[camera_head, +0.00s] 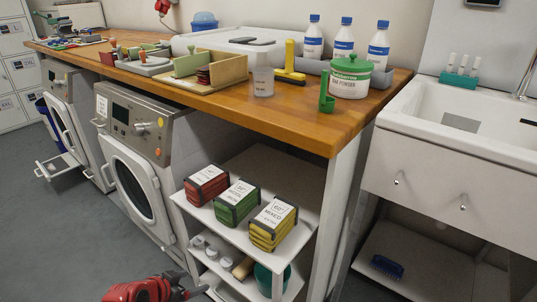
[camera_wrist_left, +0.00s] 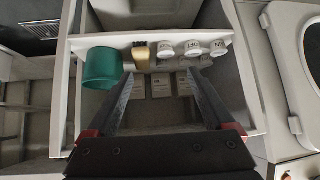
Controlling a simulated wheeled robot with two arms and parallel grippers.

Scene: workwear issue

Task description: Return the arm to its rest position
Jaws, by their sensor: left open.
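My left gripper (camera_head: 190,286), with red parts on its arm, shows at the bottom of the head view, low in front of the open shelf unit (camera_head: 250,240). In the left wrist view its two dark fingers (camera_wrist_left: 161,80) are spread wide. No object is held between them. Beyond them is a lower shelf with a green cup (camera_wrist_left: 102,68), a brush-like item with a wooden part (camera_wrist_left: 142,55) and several white labelled containers (camera_wrist_left: 192,47). My right gripper is in neither view.
Red (camera_head: 206,186), green (camera_head: 237,203) and yellow (camera_head: 273,223) labelled packs lie on the upper shelf. A washing machine (camera_head: 135,150) stands left of the unit. The wooden counter (camera_head: 310,115) is above, with a sink (camera_head: 460,130) at right. Grey floor is open at lower left.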

